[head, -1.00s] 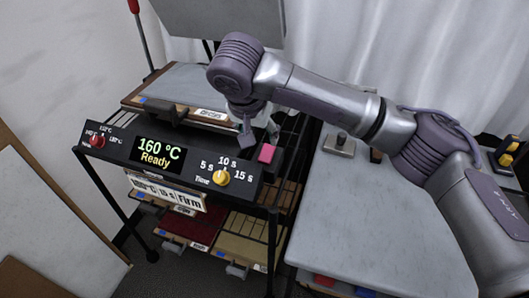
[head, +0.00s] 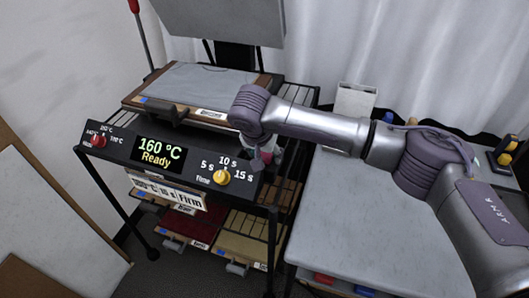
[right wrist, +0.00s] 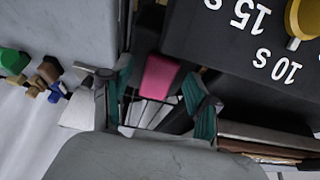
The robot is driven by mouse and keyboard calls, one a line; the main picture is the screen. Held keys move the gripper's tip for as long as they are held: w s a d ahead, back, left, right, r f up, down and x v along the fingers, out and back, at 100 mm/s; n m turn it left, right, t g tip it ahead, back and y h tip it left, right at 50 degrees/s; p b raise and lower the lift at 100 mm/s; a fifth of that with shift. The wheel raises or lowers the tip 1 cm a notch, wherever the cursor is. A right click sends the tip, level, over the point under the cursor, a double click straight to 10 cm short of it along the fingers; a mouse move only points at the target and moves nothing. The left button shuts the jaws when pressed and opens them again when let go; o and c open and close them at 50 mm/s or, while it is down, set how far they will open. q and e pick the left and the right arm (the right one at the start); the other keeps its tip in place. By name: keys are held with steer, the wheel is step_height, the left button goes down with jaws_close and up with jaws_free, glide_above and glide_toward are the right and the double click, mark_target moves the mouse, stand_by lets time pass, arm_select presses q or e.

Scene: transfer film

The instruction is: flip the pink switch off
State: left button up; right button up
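The pink switch (right wrist: 160,76) is a small pink block at the end of the black control panel (head: 197,168). In the right wrist view it shows between the two green-padded fingers of my right gripper (right wrist: 158,88), which are spread apart. I cannot tell whether a finger touches it. In the head view my right gripper (head: 262,158) is over the panel's right end and hides most or all of the switch. My left gripper is not in view.
The panel display (head: 158,152) reads 160 °C Ready. A yellow time knob (head: 221,177) is close left of my right gripper, and a red knob (head: 98,141) is farther left. A grey table (head: 365,215) is to the right. Drawers (head: 250,235) sit below the panel.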

jaws_close()
steer(key=g+p, duration=0.1)
steer(key=p, duration=0.2)
steer(key=r+g+y+p, duration=0.1)
steer(key=g+p, duration=0.1)
steer(key=p, duration=0.2)
steer(key=shift+w+r, duration=0.15)
steer(key=shift+w, duration=0.2)
steer(key=shift+w+d+g+p, duration=0.1)
steer(key=shift+g+p, duration=0.4)
steer(key=shift+f, duration=0.25)
steer(key=shift+o, duration=0.5)
jaws_free()
steer(key=shift+f, duration=0.1)
